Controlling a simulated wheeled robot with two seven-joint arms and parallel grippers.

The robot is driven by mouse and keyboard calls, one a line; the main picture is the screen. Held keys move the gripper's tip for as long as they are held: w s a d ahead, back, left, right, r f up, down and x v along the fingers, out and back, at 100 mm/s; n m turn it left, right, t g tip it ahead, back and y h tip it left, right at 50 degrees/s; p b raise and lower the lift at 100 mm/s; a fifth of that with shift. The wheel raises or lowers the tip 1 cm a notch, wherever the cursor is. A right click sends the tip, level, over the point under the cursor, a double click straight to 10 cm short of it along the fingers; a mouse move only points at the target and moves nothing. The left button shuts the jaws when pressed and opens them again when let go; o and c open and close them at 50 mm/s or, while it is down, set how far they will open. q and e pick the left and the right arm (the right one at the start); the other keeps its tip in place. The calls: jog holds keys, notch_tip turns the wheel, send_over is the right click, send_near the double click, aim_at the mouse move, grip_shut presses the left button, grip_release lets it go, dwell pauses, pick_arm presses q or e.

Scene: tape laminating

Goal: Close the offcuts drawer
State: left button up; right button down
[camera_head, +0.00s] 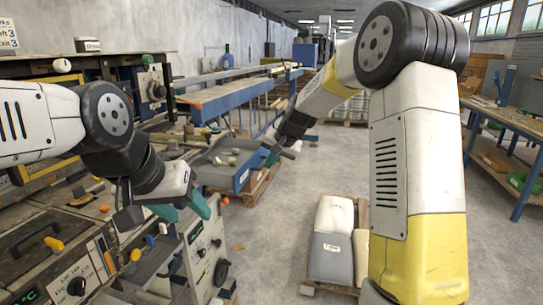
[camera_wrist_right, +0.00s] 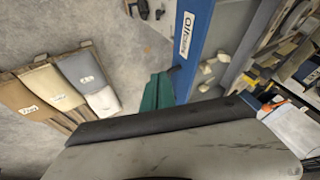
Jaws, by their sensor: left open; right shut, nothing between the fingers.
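The offcuts drawer (camera_head: 241,178) is a blue-fronted tray that stands pulled out from the bench, with several pale offcuts (camera_head: 225,152) in it. Its blue front with a white label (camera_wrist_right: 187,34) shows in the right wrist view. My right gripper (camera_head: 270,160) is at the drawer's front end, with its teal fingers shut and empty. In the right wrist view its fingers (camera_wrist_right: 158,90) are beside the blue front; I cannot tell whether they touch it. My left gripper (camera_head: 184,209) is open and empty over the near machine, left of the drawer.
Filled sacks (camera_head: 332,243) lie on a pallet on the floor to the right of the drawer. A machine with dials (camera_head: 205,250) stands at the near left. A blue-legged workbench (camera_head: 510,125) stands at the far right.

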aim_at(251, 174)
jog(key=shift+w+a+f, duration=0.45)
jog(key=shift+w+a, duration=0.05)
jog(key=shift+a, duration=0.3)
jog(key=shift+w+a+f, duration=0.45)
jog(key=shift+a, duration=0.35)
jog(key=shift+w+a+f, duration=0.45)
jog(key=shift+w+a, duration=0.05)
jog(key=shift+a, duration=0.3)
